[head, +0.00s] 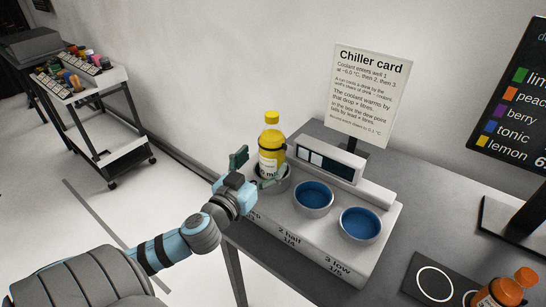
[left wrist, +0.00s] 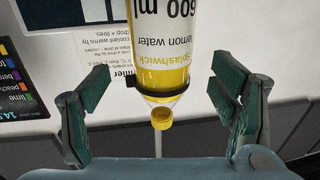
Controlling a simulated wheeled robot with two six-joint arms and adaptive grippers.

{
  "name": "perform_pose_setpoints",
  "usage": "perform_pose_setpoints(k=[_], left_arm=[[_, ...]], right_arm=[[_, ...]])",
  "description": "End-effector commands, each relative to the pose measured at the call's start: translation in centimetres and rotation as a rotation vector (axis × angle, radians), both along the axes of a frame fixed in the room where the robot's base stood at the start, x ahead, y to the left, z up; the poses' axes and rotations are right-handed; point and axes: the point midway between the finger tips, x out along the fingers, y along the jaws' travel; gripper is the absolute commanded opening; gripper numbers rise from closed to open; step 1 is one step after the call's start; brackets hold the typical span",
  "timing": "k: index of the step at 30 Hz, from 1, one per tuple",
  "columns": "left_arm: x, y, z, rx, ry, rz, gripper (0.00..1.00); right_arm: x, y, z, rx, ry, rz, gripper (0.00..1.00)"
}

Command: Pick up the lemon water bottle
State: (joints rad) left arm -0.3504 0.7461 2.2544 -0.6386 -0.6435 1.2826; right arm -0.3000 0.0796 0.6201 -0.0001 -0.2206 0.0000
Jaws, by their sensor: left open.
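The lemon water bottle (head: 271,142) is yellow with a yellow cap, a white label and a dark band around it. It stands upright in the first well of the white chiller (head: 290,228), its base hidden in the well. My left gripper (head: 256,170) is open beside the bottle, fingers spread on either side. In the left wrist view the bottle (left wrist: 162,78) appears upside down between the open fingers (left wrist: 163,95), with clear gaps on both sides. The label reads lemon water. My right gripper is not in view.
Two blue wells (head: 314,195) (head: 360,224) to the right are empty. A Chiller card (head: 370,95) stands behind.

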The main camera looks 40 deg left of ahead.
Motion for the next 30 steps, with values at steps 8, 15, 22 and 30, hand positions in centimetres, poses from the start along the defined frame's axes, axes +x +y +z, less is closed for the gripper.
perform_pose_setpoints(k=[8, 15, 22, 30], left_arm=[[4.6, 0.9, 0.0, -0.004, -0.002, 0.003, 0.79], [5.7, 1.1, -0.3, 0.0, 0.002, 0.0, 0.79], [5.7, 1.1, -0.3, 0.0, 0.002, 0.0, 0.5], [5.7, 1.1, -0.3, 0.0, 0.002, 0.0, 0.07]], right_arm=[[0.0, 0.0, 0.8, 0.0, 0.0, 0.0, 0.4], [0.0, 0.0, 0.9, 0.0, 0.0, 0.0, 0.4], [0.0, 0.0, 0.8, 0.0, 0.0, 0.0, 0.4], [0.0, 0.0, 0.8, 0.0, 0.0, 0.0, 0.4]])
